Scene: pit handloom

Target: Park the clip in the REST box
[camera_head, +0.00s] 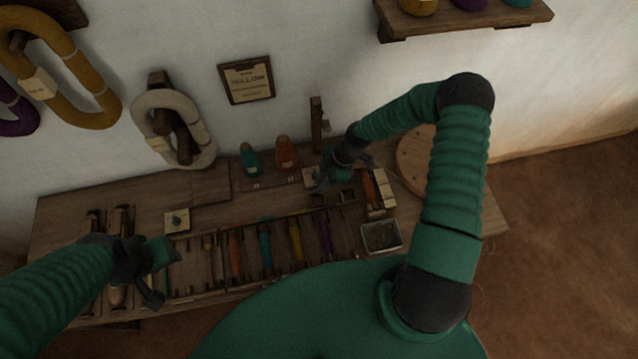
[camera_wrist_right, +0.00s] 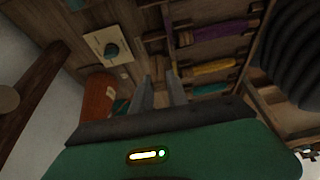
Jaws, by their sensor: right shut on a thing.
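My right gripper (camera_head: 322,184) is low over the back right part of the bench. Its two fingers also show in the right wrist view (camera_wrist_right: 162,92). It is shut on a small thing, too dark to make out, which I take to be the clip. Just beside it lies a cream square (camera_head: 309,178), which shows in the wrist view with a dark round piece (camera_wrist_right: 112,49) on it. A small grey-rimmed box (camera_head: 381,236) stands at the front right. I read no REST label. My left gripper (camera_head: 156,284) is over the left front of the bench; its jaws are unclear.
A rack of coloured bobbins (camera_head: 265,245) fills the middle front. A teal cone (camera_head: 249,160) and an orange cone (camera_head: 286,152) stand at the back. A round wooden disc (camera_head: 412,160) is at the right, and another cream square (camera_head: 177,220) lies left.

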